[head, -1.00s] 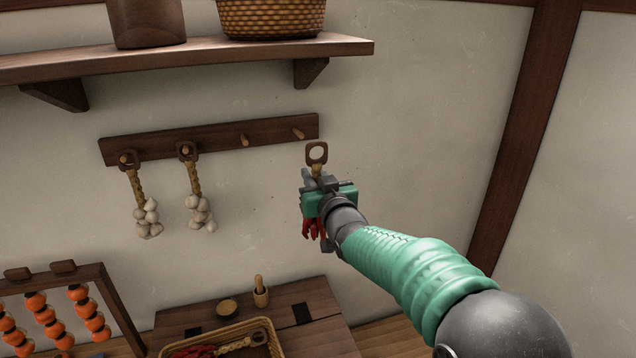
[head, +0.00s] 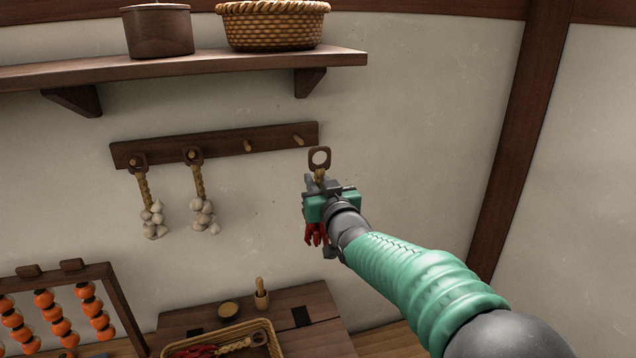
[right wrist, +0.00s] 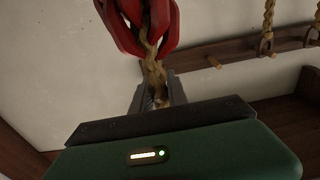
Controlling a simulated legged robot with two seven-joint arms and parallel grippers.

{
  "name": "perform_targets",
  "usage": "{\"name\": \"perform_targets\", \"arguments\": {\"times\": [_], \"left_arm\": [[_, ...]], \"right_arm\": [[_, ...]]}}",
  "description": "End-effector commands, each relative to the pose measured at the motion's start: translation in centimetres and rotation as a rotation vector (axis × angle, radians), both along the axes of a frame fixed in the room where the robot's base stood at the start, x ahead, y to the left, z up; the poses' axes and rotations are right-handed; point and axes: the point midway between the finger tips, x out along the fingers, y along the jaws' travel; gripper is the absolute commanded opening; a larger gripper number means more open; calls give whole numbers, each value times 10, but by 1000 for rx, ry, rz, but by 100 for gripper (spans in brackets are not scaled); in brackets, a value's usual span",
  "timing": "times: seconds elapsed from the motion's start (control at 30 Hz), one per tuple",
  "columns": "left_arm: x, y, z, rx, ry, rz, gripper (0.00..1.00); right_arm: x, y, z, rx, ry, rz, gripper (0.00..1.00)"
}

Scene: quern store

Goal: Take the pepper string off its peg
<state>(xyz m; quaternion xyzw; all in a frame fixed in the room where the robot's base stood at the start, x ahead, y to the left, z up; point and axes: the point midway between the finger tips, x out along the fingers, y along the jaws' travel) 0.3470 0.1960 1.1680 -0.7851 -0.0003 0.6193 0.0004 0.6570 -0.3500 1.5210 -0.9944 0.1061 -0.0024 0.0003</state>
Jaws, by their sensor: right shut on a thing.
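The pepper string (head: 315,233) has red peppers at its lower end, a straw braid and a brown ring (head: 319,158) at the top. My right gripper (head: 321,185) is shut on its braid, just below the ring. The ring is clear of the pegs, below the right end of the peg rail (head: 222,145). The rail's two right pegs (head: 298,139) are bare. In the right wrist view the jaws (right wrist: 158,92) close around the braid (right wrist: 153,72), and the peppers (right wrist: 132,28) show at the top. My arm partly hides the peppers in the head view. My left gripper is out of view.
Two garlic strings (head: 153,219) hang on the left pegs. A shelf (head: 200,70) with a pot (head: 157,34) and a basket (head: 272,27) juts out above. Below, a table (head: 318,318) holds a tray (head: 270,338) with another pepper string. A rack of orange fruit (head: 117,300) stands left.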

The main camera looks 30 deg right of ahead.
Motion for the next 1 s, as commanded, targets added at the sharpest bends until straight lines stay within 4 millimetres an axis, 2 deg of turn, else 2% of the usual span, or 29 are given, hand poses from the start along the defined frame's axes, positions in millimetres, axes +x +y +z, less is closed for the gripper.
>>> {"name": "perform_targets", "arguments": {"times": [1.0], "left_arm": [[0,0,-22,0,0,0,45]], "right_arm": [[-48,9,1,0,0,0,0]]}}
